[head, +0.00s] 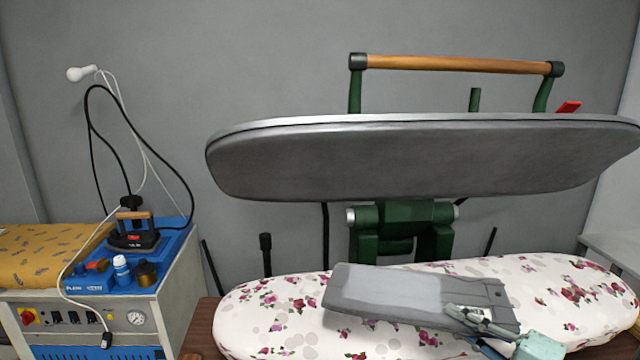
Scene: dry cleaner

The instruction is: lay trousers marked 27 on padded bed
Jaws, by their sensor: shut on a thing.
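The folded grey trousers (395,291) show over the middle of the floral padded bed (255,315), slightly tilted in the picture. I cannot tell whether they rest on the bed's cover or hang just above it. No number 27 can be read on them from here. My gripper (472,314) is at the near right part of the trousers and is shut on them. Its wrist comes in from the lower right and hides a little of the bed's front.
The raised grey press head (420,160) hangs above the bed, with a wooden handle (460,65) on top. At the left, a steam unit (95,315) carries an iron (133,236) with looping cables and a yellow patterned pad (45,255). The bed's left and right ends are bare.

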